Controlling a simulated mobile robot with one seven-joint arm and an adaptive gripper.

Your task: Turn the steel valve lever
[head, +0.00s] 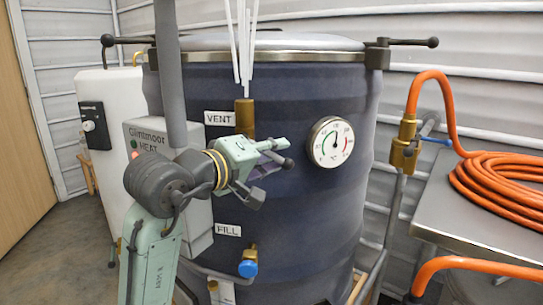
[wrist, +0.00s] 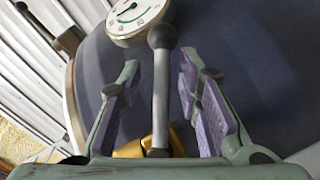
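The steel valve lever (wrist: 160,92) is a straight grey rod with a dark ball knob (wrist: 162,37) at its end. It rises from a brass valve body (wrist: 176,140) low in the wrist view. In the head view the knob (head: 287,163) shows just beyond my fingertips, and much of the rod is hidden by my gripper. My gripper (head: 270,158) is beside the brass vent pipe (head: 244,118). In the wrist view my gripper (wrist: 158,75) is open. Its purple pads stand on either side of the rod, with a visible gap on both sides.
The dark blue tank (head: 320,215) fills the space behind my gripper. A round gauge (head: 331,142) sits right of the lever. A grey heat box (head: 150,135) is left, behind my arm. A blue-handled fill valve (head: 248,267) is below. An orange hose (head: 500,180) lies on the right table.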

